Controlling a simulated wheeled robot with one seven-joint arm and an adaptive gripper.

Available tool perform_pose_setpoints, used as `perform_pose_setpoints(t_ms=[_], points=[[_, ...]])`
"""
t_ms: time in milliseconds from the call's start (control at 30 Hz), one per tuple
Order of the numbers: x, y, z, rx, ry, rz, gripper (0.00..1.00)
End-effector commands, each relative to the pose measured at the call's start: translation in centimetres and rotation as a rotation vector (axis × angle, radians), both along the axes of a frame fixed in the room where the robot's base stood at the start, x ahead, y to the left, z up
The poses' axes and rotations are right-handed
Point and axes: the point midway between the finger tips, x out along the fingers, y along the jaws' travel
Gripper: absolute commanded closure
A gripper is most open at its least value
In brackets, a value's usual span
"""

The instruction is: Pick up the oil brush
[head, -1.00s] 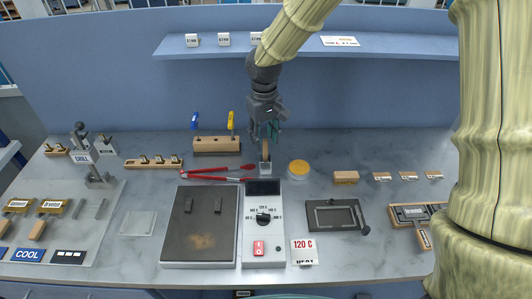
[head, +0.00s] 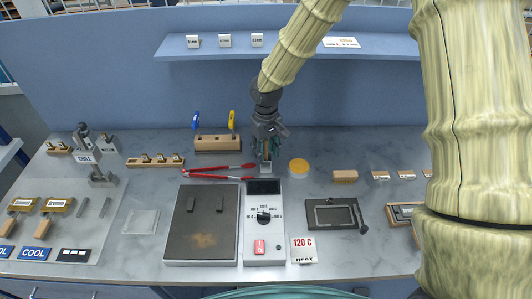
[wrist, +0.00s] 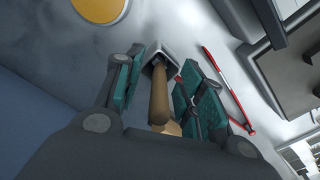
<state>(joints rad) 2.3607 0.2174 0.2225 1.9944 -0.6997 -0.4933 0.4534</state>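The oil brush has a light wooden handle (wrist: 158,98) and stands handle-up in a small grey metal holder (head: 265,167) behind the control unit. The holder's square rim (wrist: 160,58) also shows in the wrist view. My gripper (head: 267,152) is lowered over the brush, pointing down. In the wrist view, its teal finger pads (wrist: 163,88) stand on both sides of the handle with visible gaps, so it is open and not gripping. The brush's bristles are hidden inside the holder.
Red tongs (head: 217,172) lie left of the holder, and a round yellow pad (head: 299,166) is close on the right. The control unit (head: 264,222) stands in front. A wooden rack (head: 217,144) with blue and yellow handles is behind left.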

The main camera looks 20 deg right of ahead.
Motion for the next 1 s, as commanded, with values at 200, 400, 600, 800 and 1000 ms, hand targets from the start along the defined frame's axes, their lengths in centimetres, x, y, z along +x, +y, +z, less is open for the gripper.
perform_pose_setpoints(t_ms=[200,400,600,800,1000], points=[[0.0,0.0,0.0,0.0,0.001,0.0,0.79],[0.0,0.0,0.0,0.0,0.001,0.0,1.0],[0.0,0.0,0.0,0.0,0.001,0.0,1.0],[0.0,0.0,0.5,-0.001,0.0,0.0,1.0],[0.0,0.0,2.7,-0.001,-0.002,-0.001,1.0]])
